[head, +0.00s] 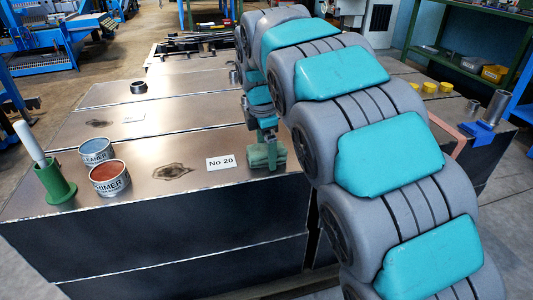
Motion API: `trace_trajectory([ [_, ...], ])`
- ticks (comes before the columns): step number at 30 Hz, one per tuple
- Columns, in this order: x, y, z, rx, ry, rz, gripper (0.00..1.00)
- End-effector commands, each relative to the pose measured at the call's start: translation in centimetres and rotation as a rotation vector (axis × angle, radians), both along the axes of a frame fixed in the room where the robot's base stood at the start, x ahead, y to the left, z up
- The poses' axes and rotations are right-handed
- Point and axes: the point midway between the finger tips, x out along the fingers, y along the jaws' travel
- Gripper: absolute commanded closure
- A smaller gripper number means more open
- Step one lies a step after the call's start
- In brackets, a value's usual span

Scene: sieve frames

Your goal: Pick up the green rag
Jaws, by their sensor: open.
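The green rag (258,158) appears as a small, dull green bundle near the front edge of the metal-topped bench, just right of the white "No 20" card. My gripper (268,146) is directly above it and partly covers it. The jaws are open and seem to be around or right over the rag. The arm hides the area behind and to the right, and I cannot tell whether the fingers touch the cloth.
The "No 20" card (220,163) lies left of the rag. A primer tin (110,180), a cleaner tin (97,154) and a green holder with a white stick (55,185) stand at the left. A dark ring (138,87) sits further back. The bench middle is mostly clear.

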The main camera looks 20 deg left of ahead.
Motion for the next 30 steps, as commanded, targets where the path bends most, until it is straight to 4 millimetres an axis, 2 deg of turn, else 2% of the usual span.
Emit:
trace_trajectory([
  [3, 0.01, 0.01, 0.05, 0.001, -0.001, 0.0, 0.02],
  [24, 0.03, 0.02, 0.1, 0.001, -0.002, 0.0, 0.81],
  [30, 0.03, 0.02, 0.11, 0.001, -0.002, 0.0, 0.82],
])
